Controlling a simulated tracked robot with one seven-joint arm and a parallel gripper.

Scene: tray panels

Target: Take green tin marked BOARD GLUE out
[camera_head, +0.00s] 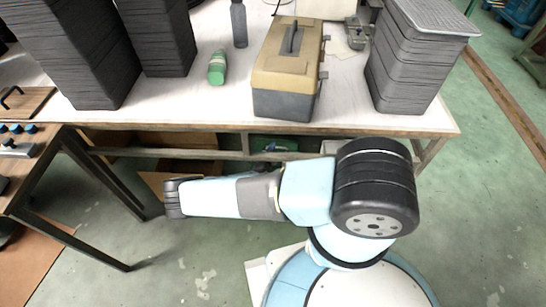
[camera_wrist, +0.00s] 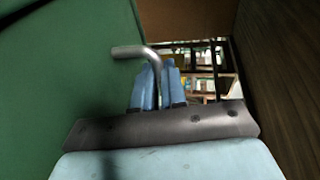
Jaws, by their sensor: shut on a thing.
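I cannot make out a green tin marked BOARD GLUE in either view. In the wrist view, my gripper (camera_wrist: 158,84) has two light blue fingers close together, with a bent grey metal handle (camera_wrist: 130,51) running between them. The gripper is shut on this handle. The handle stands out from a large plain green panel (camera_wrist: 60,85) that fills the left side. In the head view my gripper is hidden; only my arm shows in front of the table.
A white-topped table (camera_head: 200,108) holds dark stacked trays (camera_head: 85,45), a green bottle (camera_head: 217,68), a toolbox (camera_head: 288,70) and more trays (camera_head: 408,60). Brown boxes (camera_head: 165,182) lie beneath. In the wrist view, a dark brown wall (camera_wrist: 285,75) is close on the right; shelving (camera_wrist: 205,72) lies beyond.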

